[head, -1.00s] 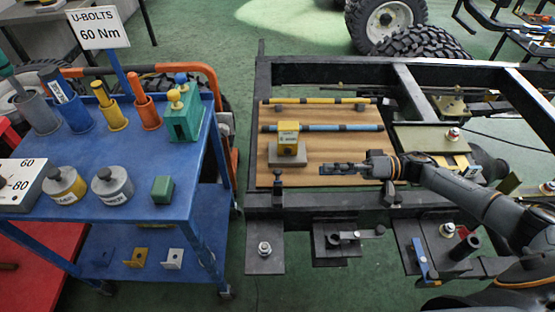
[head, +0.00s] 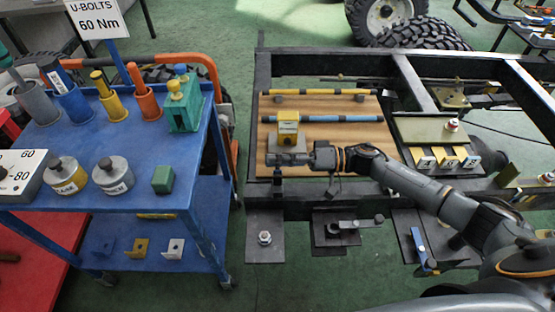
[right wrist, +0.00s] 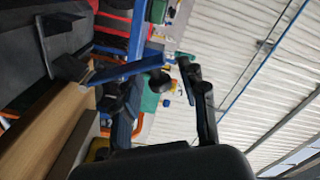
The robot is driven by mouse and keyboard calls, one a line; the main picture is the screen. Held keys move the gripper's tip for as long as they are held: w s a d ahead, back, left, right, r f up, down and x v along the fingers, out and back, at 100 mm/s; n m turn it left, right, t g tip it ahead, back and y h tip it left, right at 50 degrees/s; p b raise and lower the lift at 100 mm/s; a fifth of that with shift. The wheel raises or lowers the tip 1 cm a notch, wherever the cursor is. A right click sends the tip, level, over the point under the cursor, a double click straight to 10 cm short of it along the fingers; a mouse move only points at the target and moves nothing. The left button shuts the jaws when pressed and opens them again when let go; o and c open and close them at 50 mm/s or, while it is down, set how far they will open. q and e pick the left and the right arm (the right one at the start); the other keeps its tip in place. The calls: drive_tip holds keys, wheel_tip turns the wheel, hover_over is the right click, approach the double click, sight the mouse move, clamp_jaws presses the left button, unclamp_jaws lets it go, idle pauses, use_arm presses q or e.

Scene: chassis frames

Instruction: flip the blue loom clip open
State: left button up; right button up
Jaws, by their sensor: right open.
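A blue loom (head: 340,119) with black bands lies across the wooden board (head: 365,141), fixed to the chassis frame. I cannot make out its clip as a separate part. My right gripper (head: 271,158) is open and empty, low in front of the grey base at the board's near left. In the right wrist view, dark fingers are spread, with a blue piece (right wrist: 121,132) beside them that I cannot identify for certain. My left gripper is not in view.
A yellow loom (head: 330,92) lies behind the blue one. A blue trolley (head: 110,210) with cups, weights and a green block (head: 162,179) stands left. Black frame rails surround the board.

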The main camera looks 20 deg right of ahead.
drive_tip(key=shift+c, duration=0.6)
clamp_jaws()
drive_tip(key=shift+w, duration=0.1)
